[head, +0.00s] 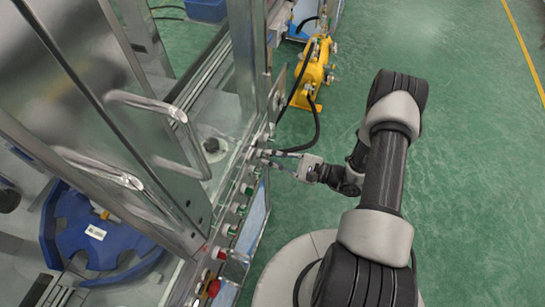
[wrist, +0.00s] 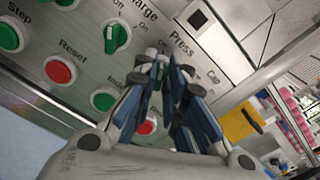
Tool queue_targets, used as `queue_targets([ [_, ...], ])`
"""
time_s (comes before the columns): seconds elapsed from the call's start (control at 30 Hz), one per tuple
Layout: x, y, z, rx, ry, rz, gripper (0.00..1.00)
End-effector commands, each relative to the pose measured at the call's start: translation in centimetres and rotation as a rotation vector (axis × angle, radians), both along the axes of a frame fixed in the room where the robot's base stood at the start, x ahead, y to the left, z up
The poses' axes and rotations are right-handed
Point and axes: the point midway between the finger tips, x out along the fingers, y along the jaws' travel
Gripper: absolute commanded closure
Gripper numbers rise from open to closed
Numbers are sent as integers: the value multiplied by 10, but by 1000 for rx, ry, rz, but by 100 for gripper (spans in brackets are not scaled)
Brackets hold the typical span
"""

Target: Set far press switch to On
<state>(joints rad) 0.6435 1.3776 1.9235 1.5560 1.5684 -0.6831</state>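A light control panel (wrist: 85,42) fills the left and middle of the wrist view. The word "Press" is printed on it just above my gripper (wrist: 167,68). The press switch below that label is mostly or fully hidden by my fingers, so its setting does not show. In the head view my gripper (head: 263,154) reaches left to the far part of the panel edge, with its fingertips at or very near the panel. The fingertips look close together, but whether they grip the switch cannot be told.
A green charge knob (wrist: 116,37), a red reset button (wrist: 61,70) and a green step button (wrist: 9,37) are beside my fingers. A red button (wrist: 147,126) is below them. A yellow machine (head: 313,72) with a black hose stands beyond. Green floor is clear at right.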

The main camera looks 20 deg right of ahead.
Motion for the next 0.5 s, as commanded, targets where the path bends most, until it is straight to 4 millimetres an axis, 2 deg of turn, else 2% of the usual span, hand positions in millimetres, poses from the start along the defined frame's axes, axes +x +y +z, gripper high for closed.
queue_targets([
  [0.13,0,0,0,0,0,0,100],
  [0.5,0,0,0,3,4,0,100],
])
